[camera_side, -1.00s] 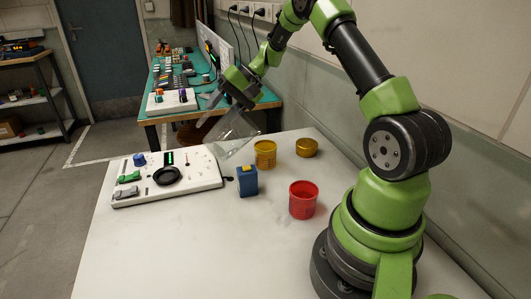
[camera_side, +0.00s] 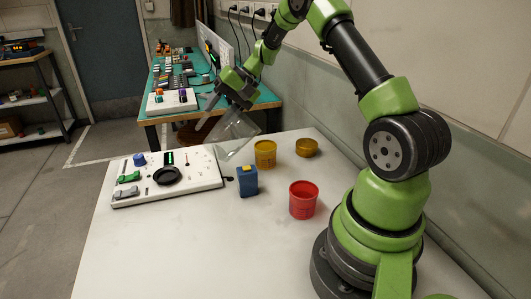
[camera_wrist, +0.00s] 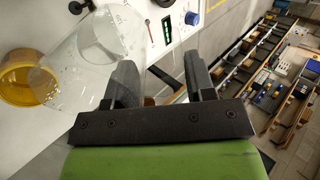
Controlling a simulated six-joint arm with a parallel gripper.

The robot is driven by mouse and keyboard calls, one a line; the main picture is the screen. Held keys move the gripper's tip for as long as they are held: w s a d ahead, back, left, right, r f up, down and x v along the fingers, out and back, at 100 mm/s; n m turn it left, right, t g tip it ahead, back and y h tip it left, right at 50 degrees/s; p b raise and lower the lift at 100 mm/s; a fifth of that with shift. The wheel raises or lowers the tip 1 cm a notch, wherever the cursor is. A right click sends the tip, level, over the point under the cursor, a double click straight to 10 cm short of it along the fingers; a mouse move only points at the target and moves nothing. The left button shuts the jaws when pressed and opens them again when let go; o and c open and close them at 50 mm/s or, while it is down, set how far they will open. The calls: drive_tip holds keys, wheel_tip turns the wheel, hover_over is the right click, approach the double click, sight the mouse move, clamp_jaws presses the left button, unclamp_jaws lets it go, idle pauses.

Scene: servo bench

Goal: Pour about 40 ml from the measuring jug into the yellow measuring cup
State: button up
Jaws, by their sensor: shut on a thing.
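The clear measuring jug (camera_side: 240,129) is held tilted by my gripper (camera_side: 230,98), over the table's far edge and just left of the yellow measuring cup. In the wrist view the jug (camera_wrist: 84,62) shows between my gripper (camera_wrist: 162,78) and the cup, overlapping the cup's edge. No stream is visible, and I cannot tell the liquid level in either vessel.
A red cup (camera_side: 303,203) stands nearer the front, and a blue box (camera_side: 247,182) stands between it and the white panel (camera_side: 205,177). A low amber bowl (camera_side: 307,148) stands right of the yellow cup. The front of the white table (camera_side: 185,250) is clear.

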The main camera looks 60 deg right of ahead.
sight(200, 122)
drive_tip(key=w+a+f+g+h, duration=0.2)
drive_tip(key=f, duration=0.1)
drive_tip(key=shift+w+a+f, duration=0.1)
drive_tip(key=shift+w+a, duration=0.05)
drive_tip(key=shift+a, duration=0.1)
drive_tip(key=shift+w+a+r+g+h+b, duration=0.3)
drive_tip(key=shift+w+a+g+h+b, duration=0.1)
drive_tip(key=shift+w+a+g+h, duration=0.25)
drive_tip(key=shift+w+a+f+g+h+b, duration=0.45)
drive_tip(key=shift+w+g+h, duration=0.1)
drive_tip(key=shift+g+h, duration=0.2)
drive_tip(key=shift+w+a+f+g+h+b, duration=0.3)
drive_tip(key=shift+w+a+g+h+b, duration=0.15)
drive_tip(key=shift+g+h, duration=0.2)
drive_tip(key=shift+w, duration=0.1)
